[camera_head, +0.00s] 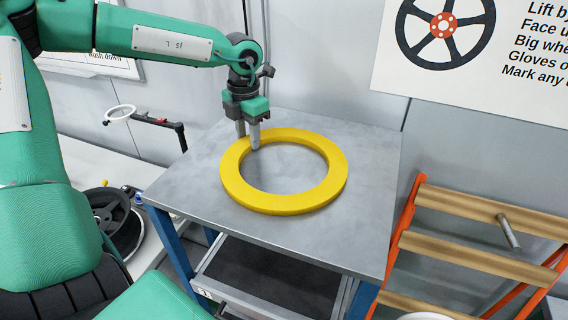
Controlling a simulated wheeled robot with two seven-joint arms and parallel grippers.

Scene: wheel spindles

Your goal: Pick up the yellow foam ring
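The yellow foam ring (320,190) lies flat on the grey metal table (375,150). My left gripper (248,142) points down at the ring's far left rim. Its two fingers are apart, one at the outer edge of the band and one over or at the inner edge. I cannot tell whether the fingers press on the foam. The finger on the inner side hides a small part of the band. My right gripper is not in view.
An orange rack with wooden slats (480,255) and a metal peg stands right of the table. Black wheels (112,220) lie on a pale surface at left. A wall with a wheel sign (480,60) is behind. The tabletop around the ring is clear.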

